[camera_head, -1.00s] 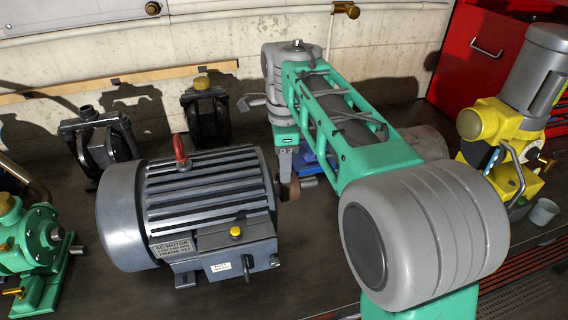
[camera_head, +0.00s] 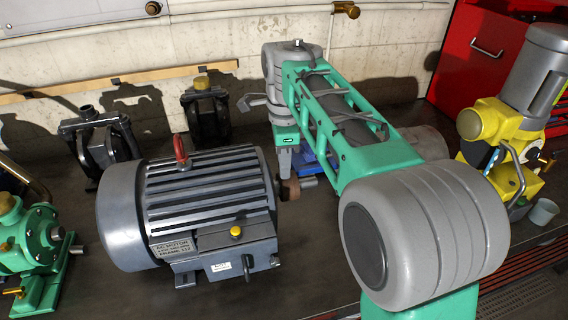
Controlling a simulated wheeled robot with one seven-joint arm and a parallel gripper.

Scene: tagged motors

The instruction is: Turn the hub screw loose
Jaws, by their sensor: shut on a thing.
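A grey electric motor (camera_head: 205,208) with a red lifting eye lies on the bench at left centre. A short brown hub (camera_head: 290,189) sits on its shaft (camera_head: 308,182), which sticks out to the right. My gripper (camera_head: 288,176) points down at the hub from above, with its fingers at the hub's top. It is shut on the hub screw, which is too small and too covered by the fingers to make out. The motor carries a nameplate and a yellow-capped terminal box on its near side.
My green and grey arm covers the middle right, hiding part of a blue thing (camera_head: 318,160) behind it. Two dark pumps (camera_head: 100,146) stand at the back left, a green pump (camera_head: 38,250) at the left edge, a yellow machine (camera_head: 505,125) at right. A small grey cup (camera_head: 543,211) stands beside it.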

